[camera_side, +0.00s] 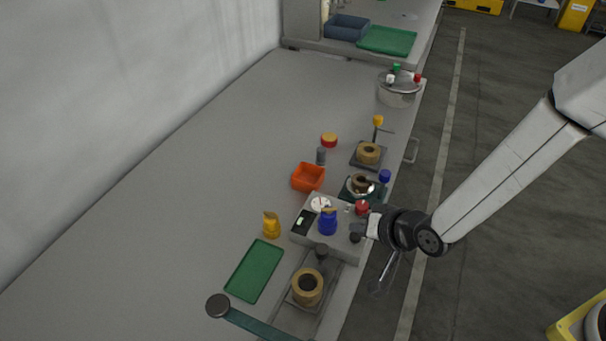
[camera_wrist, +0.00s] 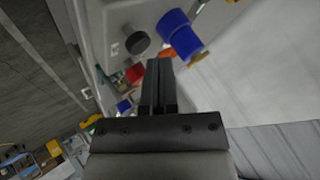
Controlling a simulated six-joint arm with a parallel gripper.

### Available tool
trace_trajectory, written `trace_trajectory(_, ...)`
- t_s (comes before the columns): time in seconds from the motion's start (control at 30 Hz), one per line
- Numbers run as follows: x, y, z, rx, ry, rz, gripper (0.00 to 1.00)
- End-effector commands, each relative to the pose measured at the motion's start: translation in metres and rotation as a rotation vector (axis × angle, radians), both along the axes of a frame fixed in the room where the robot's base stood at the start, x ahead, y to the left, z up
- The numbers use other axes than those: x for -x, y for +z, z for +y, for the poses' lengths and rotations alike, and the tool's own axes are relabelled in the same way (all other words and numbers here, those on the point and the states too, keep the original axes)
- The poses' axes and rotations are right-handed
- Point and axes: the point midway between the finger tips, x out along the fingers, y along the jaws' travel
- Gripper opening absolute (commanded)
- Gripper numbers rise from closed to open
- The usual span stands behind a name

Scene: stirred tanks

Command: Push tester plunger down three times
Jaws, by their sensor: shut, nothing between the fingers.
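My gripper (camera_side: 372,222) is at the right edge of a grey instrument box (camera_side: 301,235), close to a red knob (camera_side: 361,208) and a dark round knob (camera_side: 355,238). In the wrist view my gripper (camera_wrist: 159,66) is shut and empty, its fingers side by side. The dark knob (camera_wrist: 137,41) and a blue vessel (camera_wrist: 178,33) lie beyond the tips, with the red knob (camera_wrist: 135,73) to their left. I cannot tell which part is the tester plunger, nor whether the fingertips touch anything.
The blue vessel (camera_side: 327,222) stands on the box. A tan ring (camera_side: 307,287) sits in front, a green tray (camera_side: 254,270) and yellow piece (camera_side: 271,225) at left. An orange bin (camera_side: 308,177) and steel pot (camera_side: 398,92) are farther back. The bench's left is clear.

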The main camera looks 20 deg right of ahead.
Motion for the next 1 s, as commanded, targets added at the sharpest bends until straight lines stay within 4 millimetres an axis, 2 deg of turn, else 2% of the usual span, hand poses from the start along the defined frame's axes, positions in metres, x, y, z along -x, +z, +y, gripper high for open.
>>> trace_trajectory(0.53, 0.000, 0.005, 0.000, -0.001, -0.001, 0.000, 0.00)
trace_trajectory(1.0, 0.000, 0.036, 0.000, -0.002, -0.002, -0.002, 0.00)
